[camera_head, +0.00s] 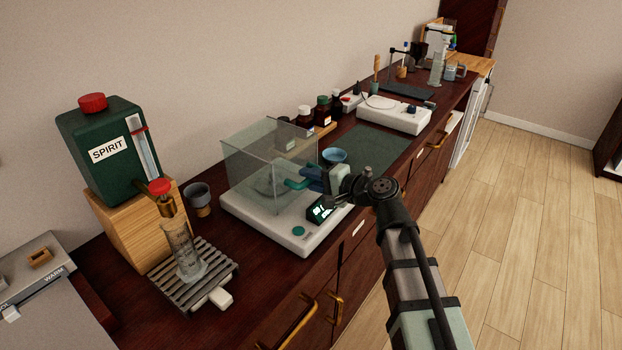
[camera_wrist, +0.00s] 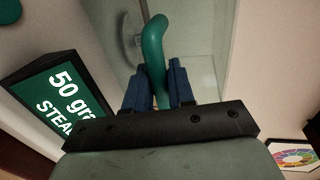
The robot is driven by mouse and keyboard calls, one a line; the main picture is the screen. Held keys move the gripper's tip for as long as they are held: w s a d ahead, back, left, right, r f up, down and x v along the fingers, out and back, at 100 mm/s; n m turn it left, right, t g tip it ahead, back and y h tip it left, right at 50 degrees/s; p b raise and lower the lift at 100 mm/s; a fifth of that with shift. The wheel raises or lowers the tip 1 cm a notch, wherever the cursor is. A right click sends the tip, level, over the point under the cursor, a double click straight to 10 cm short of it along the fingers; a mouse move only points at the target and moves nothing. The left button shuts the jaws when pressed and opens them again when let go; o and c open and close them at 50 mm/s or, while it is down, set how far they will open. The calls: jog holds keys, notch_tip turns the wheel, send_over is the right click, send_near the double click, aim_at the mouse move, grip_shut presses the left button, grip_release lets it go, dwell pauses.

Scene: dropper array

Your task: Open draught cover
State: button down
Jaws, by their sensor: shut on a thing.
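The clear draught cover (camera_head: 248,152) stands as a glassy box on the white balance (camera_head: 285,235). Its green curved handle (camera_head: 296,183) is on the side facing my arm. My gripper (camera_head: 310,178) reaches in from the right and is shut on this handle. In the wrist view, the blue fingers of my gripper (camera_wrist: 158,85) lie on both sides of the handle (camera_wrist: 152,45). A round pan shows faintly through the cover. I cannot tell whether the cover is ajar. The balance display (camera_wrist: 62,95) shows "50 gra" and "STEA", partly cut off.
A green SPIRIT dispenser (camera_head: 98,140) stands left on a wooden block, with a glass cylinder (camera_head: 184,250) on a slatted rack below its tap. A dark cup (camera_head: 198,198) is left of the balance. A blue dish (camera_head: 335,156) and brown bottles (camera_head: 304,115) are behind my gripper.

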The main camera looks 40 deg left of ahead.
aim_at(298, 148)
jog(key=shift+r, duration=0.1)
jog(key=shift+a+r+h, duration=0.25)
jog(key=shift+r+h, duration=0.05)
jog(key=shift+r, duration=0.3)
jog(key=a+r+h, duration=0.1)
jog(key=r, duration=0.1)
jog(key=a+r+h, duration=0.1)
jog(key=r, duration=0.1)
jog(key=a+r+h, duration=0.1)
jog(key=r, duration=0.1)
jog(key=shift+w+a, duration=0.15)
jog(key=shift+a, duration=0.2)
jog(key=a+r+h, duration=0.2)
jog(key=a, duration=0.1)
jog(key=a+r+h, duration=0.2)
jog(key=a+r, duration=0.1)
jog(key=shift+r, duration=0.1)
jog(key=a+r, duration=0.1)
jog(key=a, duration=0.2)
jog(key=a+r+h, duration=0.1)
jog(key=a, duration=0.2)
jog(key=a+r+h, duration=0.1)
jog(key=a, duration=0.2)
jog(key=shift+a+r, duration=0.2)
jog(key=shift+a, duration=0.2)
jog(key=a, duration=0.6)
jog(key=shift+s+a+f+h, duration=0.2)
jog(key=shift+a+f+h, duration=0.1)
jog(key=shift+f+h, duration=0.1)
